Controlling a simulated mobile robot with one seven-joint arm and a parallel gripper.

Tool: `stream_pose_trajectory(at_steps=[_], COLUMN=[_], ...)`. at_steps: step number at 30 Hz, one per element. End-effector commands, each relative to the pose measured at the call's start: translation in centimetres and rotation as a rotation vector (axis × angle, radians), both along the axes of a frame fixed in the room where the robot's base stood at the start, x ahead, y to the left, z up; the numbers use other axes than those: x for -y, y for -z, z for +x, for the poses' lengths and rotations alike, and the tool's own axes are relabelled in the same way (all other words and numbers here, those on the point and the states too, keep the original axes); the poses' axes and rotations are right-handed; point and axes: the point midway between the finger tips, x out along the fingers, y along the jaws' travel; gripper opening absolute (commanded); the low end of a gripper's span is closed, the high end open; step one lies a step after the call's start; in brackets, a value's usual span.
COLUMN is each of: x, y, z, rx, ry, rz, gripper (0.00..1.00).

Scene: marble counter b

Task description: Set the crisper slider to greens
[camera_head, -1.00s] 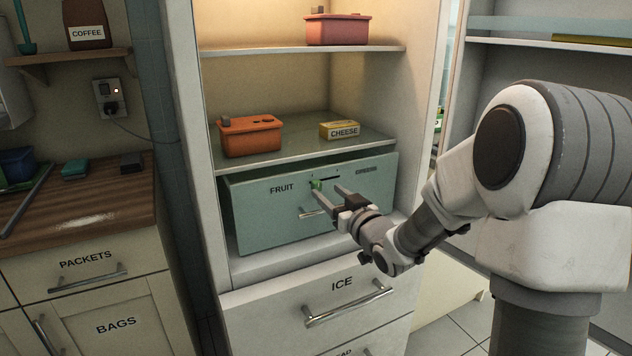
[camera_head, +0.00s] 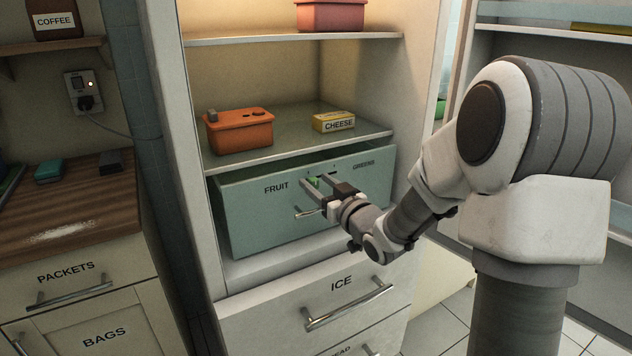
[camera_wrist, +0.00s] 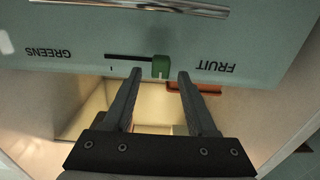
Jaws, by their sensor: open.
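The crisper drawer (camera_head: 240,215) is a pale green front marked FRUIT at left and GREENS at right. Its slider is a small green knob (camera_head: 313,182) at the FRUIT end of a dark slot. In the wrist view, which is upside down, the green knob (camera_wrist: 161,66) sits at the slot end nearer FRUIT, with the slot (camera_wrist: 125,57) running toward GREENS. My gripper (camera_head: 311,184) is open in front of the drawer. In the wrist view its fingertips (camera_wrist: 160,74) are on either side of the knob, with a gap on both sides. Contact is not visible.
The drawer's bar handle (camera_head: 304,212) is just below the slider, partly behind my gripper. The ICE drawer (camera_head: 270,310) is underneath. An orange tub (camera_head: 238,135) and a CHEESE box (camera_head: 333,122) stand on the shelf above.

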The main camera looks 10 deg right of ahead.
Motion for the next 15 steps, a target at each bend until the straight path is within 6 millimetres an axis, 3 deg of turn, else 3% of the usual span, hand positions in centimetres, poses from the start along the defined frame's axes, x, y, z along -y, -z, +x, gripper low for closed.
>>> stream_pose_trajectory(at_steps=[8,15], x=[0.02,0.01], y=[0.00,0.00], z=[-0.02,-0.01], rx=[0.000,0.000], ry=[0.000,0.000], rz=[0.000,0.000], gripper=[0.56,0.12])
